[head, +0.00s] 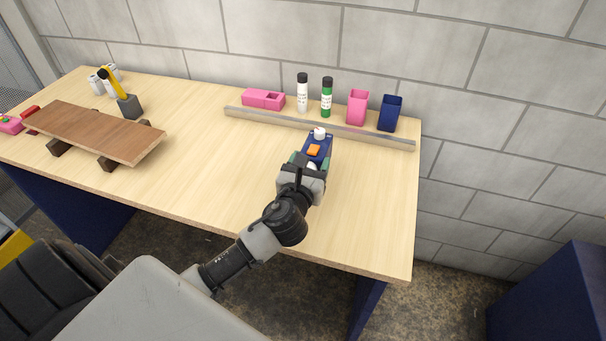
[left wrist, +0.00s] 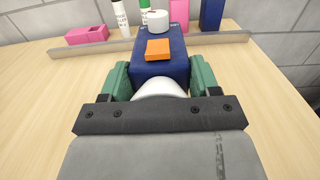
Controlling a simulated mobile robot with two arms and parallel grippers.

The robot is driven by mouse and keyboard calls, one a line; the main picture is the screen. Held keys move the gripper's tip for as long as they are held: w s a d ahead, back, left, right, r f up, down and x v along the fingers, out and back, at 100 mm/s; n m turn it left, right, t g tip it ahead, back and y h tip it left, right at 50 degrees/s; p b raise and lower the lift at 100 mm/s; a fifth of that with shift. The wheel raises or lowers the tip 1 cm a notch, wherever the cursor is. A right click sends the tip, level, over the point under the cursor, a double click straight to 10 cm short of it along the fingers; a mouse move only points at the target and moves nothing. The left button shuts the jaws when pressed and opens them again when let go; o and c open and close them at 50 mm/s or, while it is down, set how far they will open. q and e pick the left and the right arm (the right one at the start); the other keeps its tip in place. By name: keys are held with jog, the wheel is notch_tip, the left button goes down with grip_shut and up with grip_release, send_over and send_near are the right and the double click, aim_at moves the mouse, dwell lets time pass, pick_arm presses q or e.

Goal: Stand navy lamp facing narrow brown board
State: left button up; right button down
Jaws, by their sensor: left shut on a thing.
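My left gripper (head: 312,162) is shut on a navy block-shaped thing (head: 318,143), which looks like the navy lamp. In the left wrist view the navy lamp (left wrist: 160,70) has an orange patch on its upper face, a white knob at its far end and a white rounded part at the near end. The green fingers (left wrist: 160,82) press on both its sides. Whether it touches the table is unclear. A brown board (head: 98,130) lies at the left of the table on dark supports, well away from the gripper. My right gripper is not in view.
A long low grey-beige strip (head: 270,119) runs just beyond the lamp. Behind it stand a pink block (head: 263,98), two bottles, a pink cup (head: 357,107) and a navy cup (head: 390,113). A yellow-and-black thing (head: 122,95) stands behind the board. The table's middle (head: 210,160) is clear.

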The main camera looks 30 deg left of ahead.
pick_arm(q)
jog(key=shift+w+a+f, duration=0.2)
jog(key=shift+a+f, duration=0.15)
jog(key=shift+a, duration=0.1)
jog(key=shift+w+a+f, duration=0.2)
jog(key=shift+a+f, duration=0.1)
jog(key=shift+a, duration=0.15)
jog(key=shift+a+f, duration=0.15)
jog(key=shift+f, duration=0.1)
notch_tip(320, 180, down, 4)
jog(key=shift+r+b, duration=0.15)
jog(key=shift+b, duration=0.5)
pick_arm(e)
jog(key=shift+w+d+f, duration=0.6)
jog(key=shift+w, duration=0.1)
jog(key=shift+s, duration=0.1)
pick_arm(q)
jog(key=o, duration=1)
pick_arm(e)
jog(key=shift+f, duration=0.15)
pick_arm(q)
jog(key=shift+o, duration=0.2)
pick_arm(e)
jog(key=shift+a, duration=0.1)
